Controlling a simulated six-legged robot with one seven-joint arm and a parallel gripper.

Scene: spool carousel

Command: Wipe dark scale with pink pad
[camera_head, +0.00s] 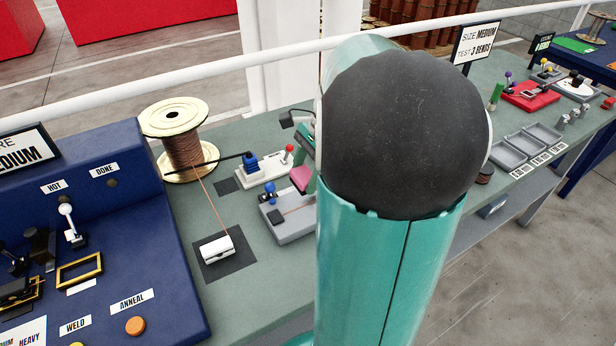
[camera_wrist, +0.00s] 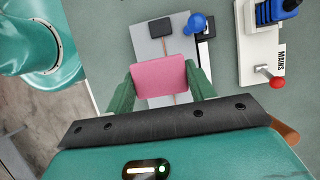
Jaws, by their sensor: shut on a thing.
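The pink pad (camera_wrist: 159,78) is between the two green fingers of my gripper (camera_wrist: 161,86), which is shut on it. In the wrist view the pad is over a grey fixture plate (camera_wrist: 150,50) and covers part of a thin copper wire (camera_wrist: 165,45) lying along it. I cannot tell whether the pad touches the wire. In the head view the pad (camera_head: 301,179) shows just left of my arm, over the grey fixture (camera_head: 290,226) with a blue knob. My arm hides most of the gripper there. Dark scale cannot be made out on the visible wire.
A white switch base (camera_wrist: 257,55) with a red-tipped lever and blue part stands right of the fixture. A copper wire spool (camera_head: 182,140) feeds a white clamp (camera_head: 217,249). A blue panel (camera_head: 180,290) fills the left. Grey trays (camera_head: 525,145) lie right of my arm.

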